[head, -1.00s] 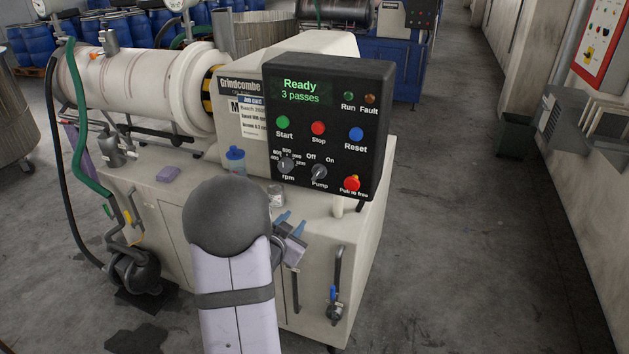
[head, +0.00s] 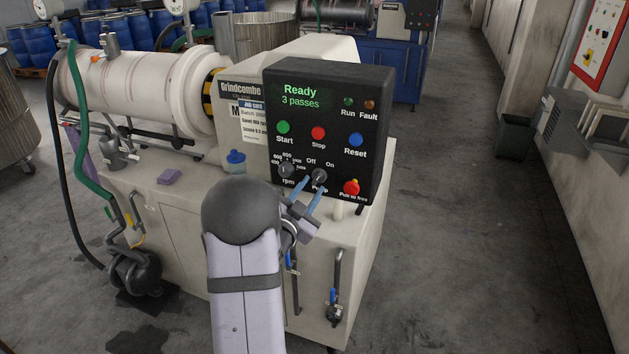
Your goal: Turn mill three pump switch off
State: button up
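The black control panel (head: 328,110) stands on the cream mill (head: 340,235); its display reads "Ready, 3 passes". The pump switch (head: 319,177) is a dark rotary knob low on the panel, under the labels Off and On. I cannot clearly tell which way its pointer faces. My gripper (head: 309,190) is in front of the lower panel, its two blue fingers apart at the knob, one to its left and one just below. I cannot tell whether they touch it. My gripper partly covers the Pump label. The card hides the mill's number.
The rpm knob (head: 287,170) sits close left of the fingers. The red emergency button (head: 351,187) is close right. Start (head: 283,127), Stop (head: 318,133) and Reset (head: 356,139) are above. A blue-capped pot (head: 235,161) stands on the mill top.

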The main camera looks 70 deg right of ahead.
aim_at(315, 179)
jog(key=shift+d+p, duration=0.45)
jog(key=shift+d, duration=1.15)
grip_shut()
jog(key=shift+f+n, duration=0.1)
jog(key=shift+n, duration=0.2)
jog(key=n+b, duration=0.2)
jog(key=n, duration=0.3)
jog(key=shift+w, duration=0.15)
jog(key=n, duration=0.6)
jog(key=shift+w, duration=0.15)
jog(key=shift+n, duration=0.3)
